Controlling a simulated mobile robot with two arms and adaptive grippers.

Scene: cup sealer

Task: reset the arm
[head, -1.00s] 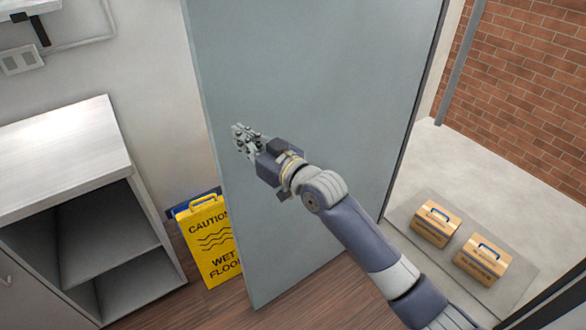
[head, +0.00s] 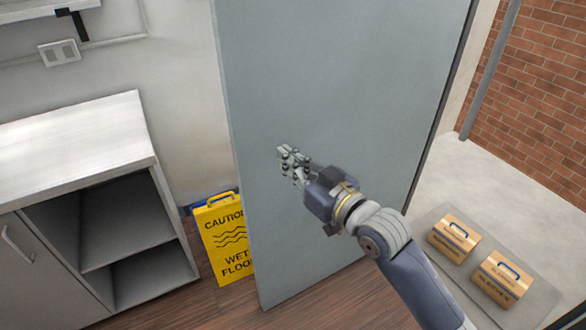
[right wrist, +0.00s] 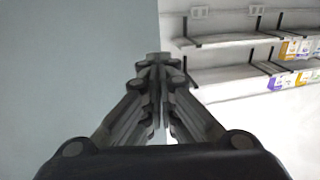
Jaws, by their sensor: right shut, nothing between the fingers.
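My right arm comes in from the lower right in the head view. Its gripper (head: 284,156) is shut and empty, in front of the grey door (head: 350,90). I cannot tell how far it is from the door's face. In the right wrist view the gripper's fingers (right wrist: 153,62) meet at their tips, with the door's grey panel (right wrist: 75,70) on the left. My left gripper is not in view.
A yellow wet-floor sign (head: 225,238) stands left of the door's edge. An open shelf cabinet (head: 70,140) is at the left. Two cardboard boxes (head: 454,238) (head: 502,278) sit on a mat beyond the doorway. Wall shelves with packages (right wrist: 290,82) show in the right wrist view.

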